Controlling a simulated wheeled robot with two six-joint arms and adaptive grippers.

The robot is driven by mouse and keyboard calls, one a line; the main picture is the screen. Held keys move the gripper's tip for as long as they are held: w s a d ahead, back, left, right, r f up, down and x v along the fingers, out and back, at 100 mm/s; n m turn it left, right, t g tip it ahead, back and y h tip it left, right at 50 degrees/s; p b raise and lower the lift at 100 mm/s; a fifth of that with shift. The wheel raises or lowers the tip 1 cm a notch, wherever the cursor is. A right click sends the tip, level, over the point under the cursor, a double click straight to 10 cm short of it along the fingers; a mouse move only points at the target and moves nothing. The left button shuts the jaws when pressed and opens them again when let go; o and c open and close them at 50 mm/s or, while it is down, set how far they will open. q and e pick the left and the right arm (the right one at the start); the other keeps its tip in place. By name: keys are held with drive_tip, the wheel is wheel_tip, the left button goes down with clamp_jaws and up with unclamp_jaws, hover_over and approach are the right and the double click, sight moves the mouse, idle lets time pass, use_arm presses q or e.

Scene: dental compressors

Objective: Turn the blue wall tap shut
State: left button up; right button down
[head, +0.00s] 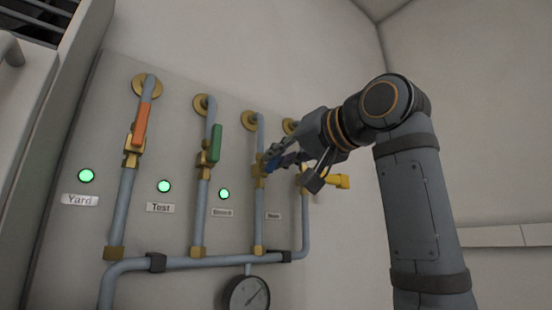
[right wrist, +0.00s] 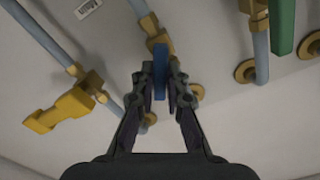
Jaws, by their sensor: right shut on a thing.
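The blue tap (head: 272,164) sits on the third pipe from the left on the wall panel. In the head view its lever points right from the pipe, and my fingers partly cover it. My right gripper (head: 300,166) is shut on the blue lever. In the right wrist view the blue lever (right wrist: 160,64) stands between the two fingers of my right gripper (right wrist: 164,92), with its brass valve body (right wrist: 150,25) just above it. My left gripper is in neither view.
An orange-lever tap (head: 142,124) and a green-lever tap (head: 216,142) stand to the left, levers along their pipes. A yellow-lever tap (head: 340,181) is close on the right, lever sideways. A gauge (head: 246,295) hangs below. Several green lamps are lit. The right wall is clear.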

drive_tip(key=m+b, duration=0.1)
drive_tip(key=m, duration=0.3)
drive_tip(key=f+m+b, duration=0.1)
drive_tip(key=m, duration=0.3)
drive_tip(key=d+f+m+b, duration=0.1)
drive_tip(key=m, duration=0.2)
drive_tip(key=shift+w+f+m, duration=0.1)
drive_tip(key=shift+w+m, duration=0.25)
drive_tip(key=shift+m, duration=0.05)
drive_tip(key=shift+a, duration=0.1)
idle(0.3)
drive_tip(key=c, duration=1.6)
unclamp_jaws()
drive_tip(key=shift+c, duration=0.2)
drive_tip(key=shift+o, duration=1.4)
drive_tip(key=shift+s+d, duration=0.15)
drive_tip(key=shift+d, duration=0.15)
drive_tip(key=v, duration=1.2)
